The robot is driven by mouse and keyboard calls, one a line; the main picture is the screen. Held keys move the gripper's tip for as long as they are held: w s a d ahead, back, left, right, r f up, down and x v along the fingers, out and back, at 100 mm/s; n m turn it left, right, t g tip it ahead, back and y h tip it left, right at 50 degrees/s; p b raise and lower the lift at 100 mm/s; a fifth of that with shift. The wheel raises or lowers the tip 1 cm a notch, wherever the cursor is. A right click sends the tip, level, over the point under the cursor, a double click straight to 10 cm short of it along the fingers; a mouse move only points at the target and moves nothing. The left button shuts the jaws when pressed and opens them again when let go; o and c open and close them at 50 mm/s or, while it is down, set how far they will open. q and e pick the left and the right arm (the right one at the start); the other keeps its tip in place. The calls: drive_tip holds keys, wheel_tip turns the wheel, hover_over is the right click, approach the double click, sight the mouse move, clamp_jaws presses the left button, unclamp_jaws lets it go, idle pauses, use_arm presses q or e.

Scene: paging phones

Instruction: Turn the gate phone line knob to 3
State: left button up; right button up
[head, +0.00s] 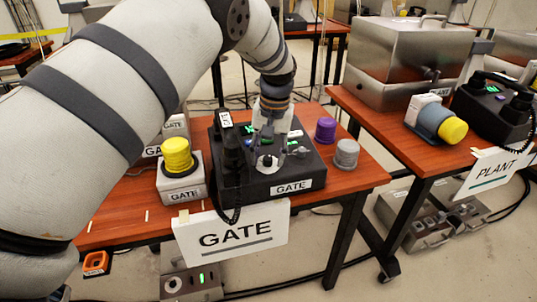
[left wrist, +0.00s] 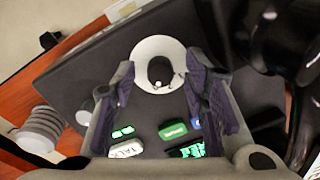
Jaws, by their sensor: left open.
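The black gate phone (head: 290,170) stands on the red-brown table with a GATE label on its front. Its line knob is a black knob on a white round dial (head: 266,162), near the front of the phone's top. In the left wrist view the knob (left wrist: 160,72) sits between the two fingers. My left gripper (head: 266,146) points down over the dial. In the left wrist view the left gripper (left wrist: 160,66) is open, with a finger on each side of the knob and gaps visible. The dial's numbers cannot be read. My right gripper is not in view.
The handset (head: 231,150) stands at the phone's left side with a coiled cord. A yellow-topped box (head: 177,155) is to its left. Purple (head: 325,130) and grey (head: 346,153) knobs stand to the right. The PLANT table (head: 415,150) is further right, beyond a gap.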

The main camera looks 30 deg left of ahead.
sight(273, 168)
use_arm(q)
wheel_tip(273, 168, up, 12)
drive_tip(key=d, duration=0.1)
drive_tip(key=shift+d+f, duration=0.15)
idle(0.3)
